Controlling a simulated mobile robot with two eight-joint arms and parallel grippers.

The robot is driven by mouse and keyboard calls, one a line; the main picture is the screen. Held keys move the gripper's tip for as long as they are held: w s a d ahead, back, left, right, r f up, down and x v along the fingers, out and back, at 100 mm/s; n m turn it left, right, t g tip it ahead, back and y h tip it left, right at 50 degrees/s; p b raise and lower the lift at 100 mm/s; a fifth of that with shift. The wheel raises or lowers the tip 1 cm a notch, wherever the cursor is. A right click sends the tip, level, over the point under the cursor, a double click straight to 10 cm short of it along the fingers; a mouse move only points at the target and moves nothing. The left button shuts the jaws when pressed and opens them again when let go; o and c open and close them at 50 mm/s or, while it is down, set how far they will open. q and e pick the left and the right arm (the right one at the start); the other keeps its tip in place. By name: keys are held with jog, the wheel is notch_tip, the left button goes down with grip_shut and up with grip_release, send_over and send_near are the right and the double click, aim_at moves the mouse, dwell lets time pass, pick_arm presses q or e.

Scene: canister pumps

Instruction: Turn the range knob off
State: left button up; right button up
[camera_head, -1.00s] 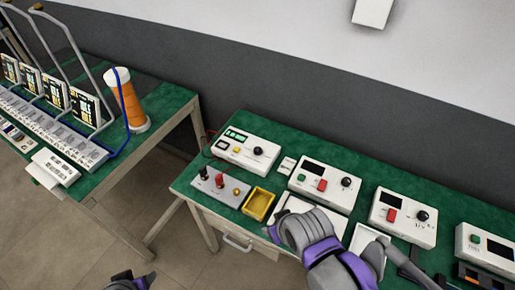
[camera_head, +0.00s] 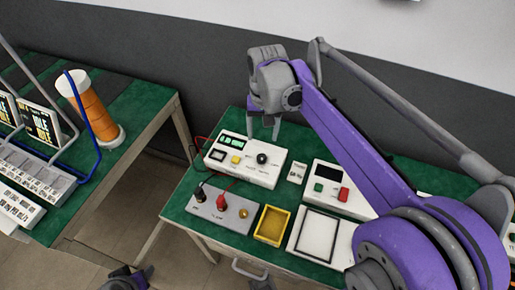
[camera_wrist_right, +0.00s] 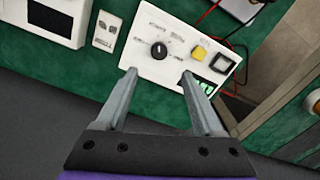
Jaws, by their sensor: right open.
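The range knob (camera_head: 262,158) is a black round knob on a white meter box (camera_head: 226,166) with a green display, a yellow button and a dark switch. The knob also shows in the right wrist view (camera_wrist_right: 159,50), with printed labels around it. My right gripper (camera_head: 264,130) is open and empty, just behind the box in the head view. In the right wrist view its two fingertips (camera_wrist_right: 158,74) are spread on either side of the knob's line, apart from the knob. My left gripper (camera_head: 130,279) shows only partly at the bottom edge, and its jaws are unclear.
A grey terminal box (camera_head: 222,209) with red and black leads stands in front of the meter. A yellow tray (camera_head: 272,225) and a white tray (camera_head: 318,238) lie to its right. Another white box (camera_head: 336,190) with red and green buttons is partly behind my arm.

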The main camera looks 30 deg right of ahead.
aim_at(262, 157)
jog(key=f, duration=0.6)
jog(key=f+b, duration=0.1)
jog(key=f, duration=0.3)
jog(key=shift+s+a+f, duration=0.1)
jog(key=shift+s+a, duration=0.05)
jog(key=shift+s, duration=0.1)
grip_shut()
